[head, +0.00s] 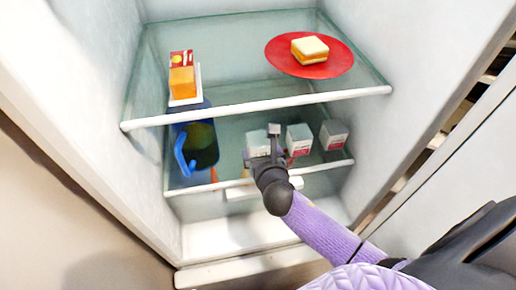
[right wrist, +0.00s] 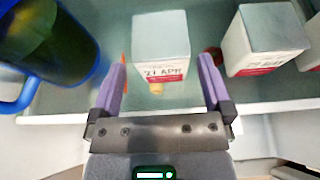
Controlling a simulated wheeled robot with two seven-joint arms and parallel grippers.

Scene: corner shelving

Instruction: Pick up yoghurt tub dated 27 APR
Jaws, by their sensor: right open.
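A white yoghurt tub (right wrist: 160,38) with a red band is centred in the right wrist view, its printed date looking like 27 APR, though the first digits are blurred. It also shows in the head view (head: 257,142), partly hidden by my gripper. My right gripper (right wrist: 163,78) is open and empty, its two purple fingers in front of the tub and to either side of it. In the head view the right gripper (head: 262,150) reaches to the lower fridge shelf. A second tub (right wrist: 265,42) stands to the right, its date hard to read. My left gripper is not in view.
A third tub (head: 334,134) stands further right. A blue jug (head: 197,143) with dark contents stands left on the same shelf. The upper shelf (head: 225,95) holds a carton (head: 181,78) and a red plate (head: 284,61) with a sandwich (head: 310,48). Fridge walls close both sides.

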